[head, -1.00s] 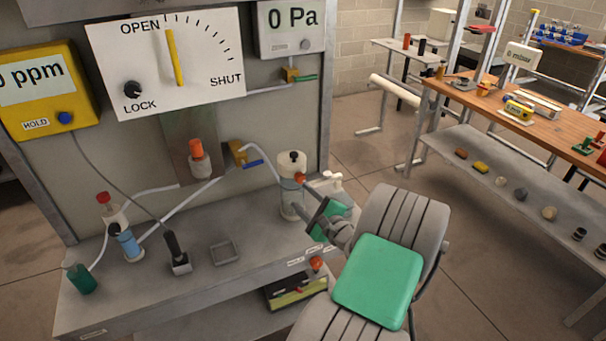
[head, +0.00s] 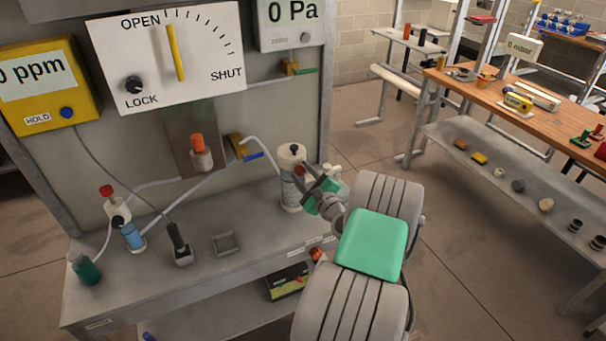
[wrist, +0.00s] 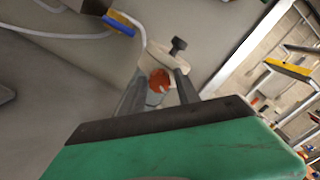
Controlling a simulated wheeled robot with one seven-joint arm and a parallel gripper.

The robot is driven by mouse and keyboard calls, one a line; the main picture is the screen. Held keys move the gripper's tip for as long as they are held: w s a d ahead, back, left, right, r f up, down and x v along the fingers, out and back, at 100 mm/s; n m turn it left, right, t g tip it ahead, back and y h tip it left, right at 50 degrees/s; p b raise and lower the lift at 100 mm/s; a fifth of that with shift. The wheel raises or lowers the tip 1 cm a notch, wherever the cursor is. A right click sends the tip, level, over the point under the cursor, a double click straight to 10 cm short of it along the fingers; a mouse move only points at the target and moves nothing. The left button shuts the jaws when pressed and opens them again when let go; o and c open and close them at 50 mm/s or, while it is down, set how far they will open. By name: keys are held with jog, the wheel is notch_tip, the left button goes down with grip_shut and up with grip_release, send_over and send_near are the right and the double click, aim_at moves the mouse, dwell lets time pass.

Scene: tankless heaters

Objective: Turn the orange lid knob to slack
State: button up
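The orange lid knob (wrist: 159,80) shows on the side of the pale lid (wrist: 153,62) of a clear canister. In the head view a bit of the orange knob (head: 300,171) shows beside my gripper (head: 314,186), which covers part of the canister (head: 290,190). A black knob (wrist: 178,46) stands on top of the lid. In the wrist view my gripper (wrist: 158,92) is open, one grey finger on each side of the orange knob. A gap shows between the knob and the right finger. Contact on the left side cannot be told.
A white pipe (head: 262,147) runs from a brass valve with a blue lever (head: 238,147) to the canister. A small grey tray (head: 225,243) and a black handset (head: 178,245) are on the bench.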

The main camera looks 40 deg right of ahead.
grip_shut()
jog(key=shift+n+b, duration=0.4)
jog(key=n+b, duration=0.4)
jog(key=shift+f, duration=0.15)
jog(key=n+b, duration=0.4)
jog(key=shift+n+g, duration=0.3)
jog(key=shift+n, duration=0.1)
jog(key=n+b, duration=0.3)
jog(key=b, duration=0.1)
jog(key=n+b, duration=0.3)
jog(key=b, duration=0.1)
jog(key=shift+a+f+h+b, duration=0.1)
jog(key=shift+f+h+b, duration=0.1)
jog(key=shift+h+b, duration=0.15)
jog(key=n+b, duration=0.3)
jog(key=b, duration=0.1)
jog(key=shift+b, duration=0.3)
jog(key=shift+r+n+b, duration=0.25)
jog(key=shift+n+b, duration=0.65)
jog(key=shift+b, duration=0.3)
jog(key=shift+r, duration=0.1)
